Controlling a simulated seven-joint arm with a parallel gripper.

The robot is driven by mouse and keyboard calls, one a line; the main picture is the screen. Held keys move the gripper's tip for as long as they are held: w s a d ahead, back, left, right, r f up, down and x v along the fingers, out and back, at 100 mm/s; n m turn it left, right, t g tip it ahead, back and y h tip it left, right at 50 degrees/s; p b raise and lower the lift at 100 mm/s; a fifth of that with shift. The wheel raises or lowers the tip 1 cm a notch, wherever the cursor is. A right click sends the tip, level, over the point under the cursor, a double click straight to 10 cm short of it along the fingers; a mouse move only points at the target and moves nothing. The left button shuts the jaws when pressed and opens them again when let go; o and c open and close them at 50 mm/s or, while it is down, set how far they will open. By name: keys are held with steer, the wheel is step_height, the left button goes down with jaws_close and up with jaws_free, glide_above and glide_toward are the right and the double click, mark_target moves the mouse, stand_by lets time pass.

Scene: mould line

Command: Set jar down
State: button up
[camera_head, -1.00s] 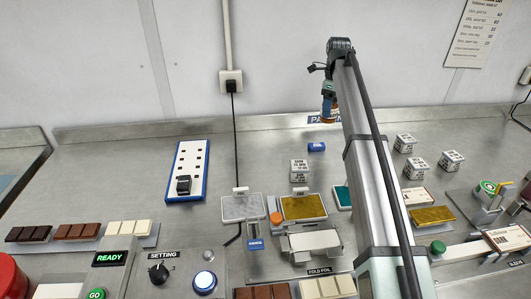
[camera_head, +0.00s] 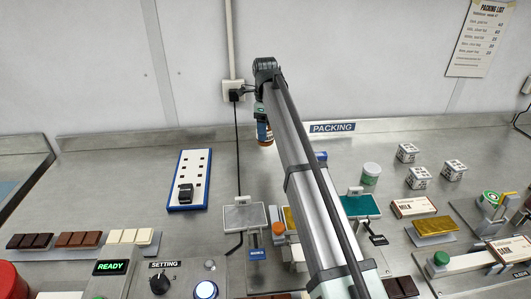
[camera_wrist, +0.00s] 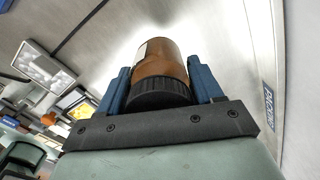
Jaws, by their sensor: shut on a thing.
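The jar (camera_wrist: 160,62) is brown with a ribbed dark lid and a pale label edge. In the wrist view my gripper (camera_wrist: 160,85) is shut on it, with a blue finger on each side near the lid. In the head view the jar (camera_head: 264,134) shows below the end of my arm, at the back of the bench, left of the PACKING sign. My gripper (camera_head: 262,112) is partly hidden by the arm there. I cannot tell whether the jar touches the bench.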

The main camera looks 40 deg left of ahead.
steer(key=shift+f, duration=4)
steer(key=shift+f, duration=0.15)
steer(key=o, duration=1.2)
steer(key=shift+o, duration=0.2)
step_height(320, 180, up, 12)
steer(key=shift+r, duration=0.15)
steer(key=shift+o, duration=0.2)
